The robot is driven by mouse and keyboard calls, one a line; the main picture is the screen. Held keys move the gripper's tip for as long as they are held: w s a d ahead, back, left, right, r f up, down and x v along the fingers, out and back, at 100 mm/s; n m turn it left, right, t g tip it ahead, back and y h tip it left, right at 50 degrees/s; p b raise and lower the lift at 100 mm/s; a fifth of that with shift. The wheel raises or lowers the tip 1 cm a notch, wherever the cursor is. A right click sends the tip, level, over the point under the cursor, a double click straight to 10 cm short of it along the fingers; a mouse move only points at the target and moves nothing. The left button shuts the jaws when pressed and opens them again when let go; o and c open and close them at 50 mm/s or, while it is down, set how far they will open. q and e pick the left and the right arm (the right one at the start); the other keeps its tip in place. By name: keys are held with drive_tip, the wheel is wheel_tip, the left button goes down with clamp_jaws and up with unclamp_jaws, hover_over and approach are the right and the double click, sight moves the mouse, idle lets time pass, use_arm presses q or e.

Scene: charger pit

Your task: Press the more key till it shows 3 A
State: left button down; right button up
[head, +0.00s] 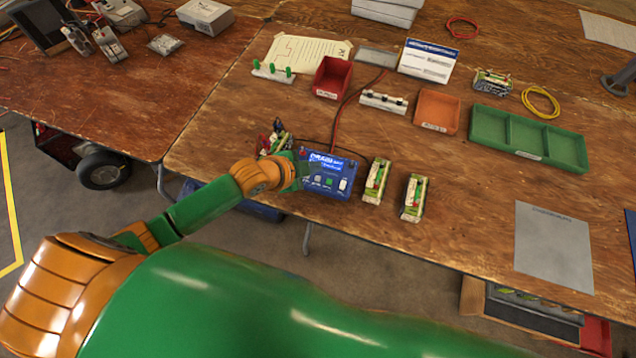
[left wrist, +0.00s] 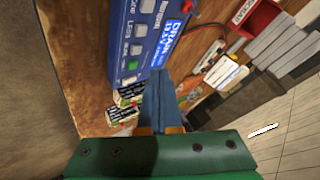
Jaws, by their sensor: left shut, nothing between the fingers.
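The blue charger (head: 345,165) stands near the front edge of the table, with a lit blue screen (head: 326,162) and a row of keys (head: 329,182) below it, one of them green. The charger also shows in the left wrist view (left wrist: 117,42), turned on its side; its screen (left wrist: 171,38) seems to read "DRAIN", the figures not clear. My left gripper (head: 300,171) is shut and empty at the charger's left side, partly covering it. In the left wrist view its fingertips (left wrist: 159,80) are close to the charger's edge; I cannot tell whether they touch. My right gripper is not in view.
Two battery packs (head: 376,181) (head: 411,198) stand right of the charger; another pack with wires (head: 279,137) is behind my gripper. A red bin (head: 332,78), an orange tray (head: 437,111) and a green tray (head: 480,119) lie farther back. The front right holds a grey sheet (head: 553,246).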

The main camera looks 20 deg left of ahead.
sight(323, 173)
use_arm(q)
drive_tip(key=shift+f+b, duration=0.45)
drive_tip(key=shift+f, duration=0.75)
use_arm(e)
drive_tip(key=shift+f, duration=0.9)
use_arm(q)
drive_tip(key=shift+f, duration=0.4)
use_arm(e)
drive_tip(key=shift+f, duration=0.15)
use_arm(q)
drive_tip(key=shift+f+b, duration=0.4)
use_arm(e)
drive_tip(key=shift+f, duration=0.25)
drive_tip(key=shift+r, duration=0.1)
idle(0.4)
use_arm(q)
drive_tip(key=shift+r+p, duration=0.75)
drive_tip(key=shift+p, duration=0.2)
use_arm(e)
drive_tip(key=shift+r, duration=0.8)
use_arm(q)
drive_tip(key=shift+r, duration=0.1)
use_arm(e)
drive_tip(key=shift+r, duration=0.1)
use_arm(q)
wheel_tip(323, 173, up, 5)
drive_tip(key=p, duration=0.5)
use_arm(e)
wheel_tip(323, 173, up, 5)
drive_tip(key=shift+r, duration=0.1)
